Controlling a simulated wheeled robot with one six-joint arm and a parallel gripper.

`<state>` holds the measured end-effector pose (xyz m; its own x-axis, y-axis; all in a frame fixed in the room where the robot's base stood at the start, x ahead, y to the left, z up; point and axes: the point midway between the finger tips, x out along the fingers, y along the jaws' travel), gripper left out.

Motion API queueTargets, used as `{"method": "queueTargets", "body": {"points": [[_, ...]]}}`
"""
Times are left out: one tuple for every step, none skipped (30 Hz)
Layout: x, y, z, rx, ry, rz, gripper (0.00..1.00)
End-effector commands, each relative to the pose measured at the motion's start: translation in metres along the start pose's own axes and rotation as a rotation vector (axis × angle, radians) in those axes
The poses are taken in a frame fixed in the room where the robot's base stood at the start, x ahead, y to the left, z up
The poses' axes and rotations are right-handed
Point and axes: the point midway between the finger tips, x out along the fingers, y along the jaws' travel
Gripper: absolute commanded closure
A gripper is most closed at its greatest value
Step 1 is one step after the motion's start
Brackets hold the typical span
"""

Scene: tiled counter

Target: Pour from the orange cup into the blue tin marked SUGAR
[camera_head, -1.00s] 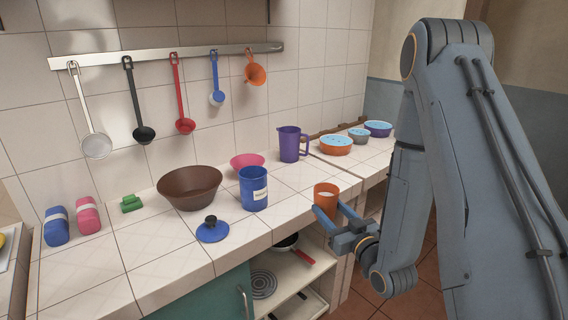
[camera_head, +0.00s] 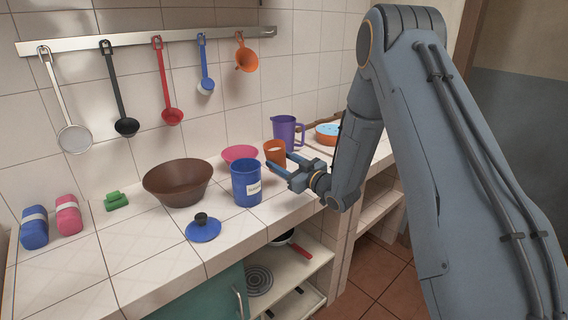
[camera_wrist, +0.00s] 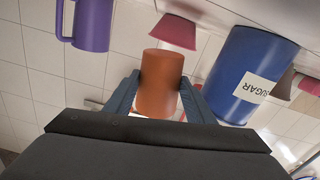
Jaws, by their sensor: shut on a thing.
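The orange cup (camera_head: 275,151) is upright in the jaws of my gripper (camera_head: 281,160), with pale contents showing at its rim. In the wrist view the orange cup (camera_wrist: 161,84) appears upside down between the two blue-grey fingers (camera_wrist: 158,95), which are shut on it. The blue tin (camera_head: 246,183) stands open on the counter, just left of and nearer than the cup. In the wrist view the tin (camera_wrist: 245,65) shows a white label reading SUGAR, upside down. The tin's inside is hidden. Its blue lid with a dark knob (camera_head: 203,229) lies on the counter to the left.
A brown bowl (camera_head: 178,183) and a pink bowl (camera_head: 240,153) stand left of and behind the tin. A purple jug (camera_head: 287,133) stands behind the cup. Utensils hang from a wall rail (camera_head: 150,38). Clear tiles lie along the front edge.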

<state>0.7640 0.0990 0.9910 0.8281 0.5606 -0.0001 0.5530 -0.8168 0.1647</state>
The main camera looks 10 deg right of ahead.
Motion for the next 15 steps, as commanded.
{"method": "queueTargets", "body": {"points": [[0.0,-0.003,-0.005,-0.025,0.001,-0.001,0.85],[0.0,-0.003,-0.008,-0.027,0.001,-0.001,0.85],[-0.001,-0.004,-0.011,-0.033,0.001,-0.001,0.85],[-0.001,-0.005,-0.013,-0.038,0.001,0.0,0.85],[-0.001,-0.006,-0.015,-0.044,0.001,0.0,0.85],[-0.001,-0.008,-0.019,-0.05,0.001,0.0,0.85],[-0.001,-0.009,-0.021,-0.055,0.001,0.0,0.85],[-0.001,-0.01,-0.023,-0.06,0.001,0.0,0.85],[-0.001,-0.011,-0.026,-0.067,0.001,0.0,0.85],[-0.001,-0.012,-0.029,-0.072,0.002,0.0,0.85],[-0.001,-0.013,-0.031,-0.077,0.002,0.0,0.85],[-0.001,-0.015,-0.034,-0.084,0.002,0.0,0.85],[-0.001,-0.015,-0.036,-0.088,0.001,0.0,0.85],[-0.001,-0.017,-0.038,-0.093,0.001,0.0,0.85],[-0.001,-0.018,-0.041,-0.101,0.001,0.0,0.85]]}}
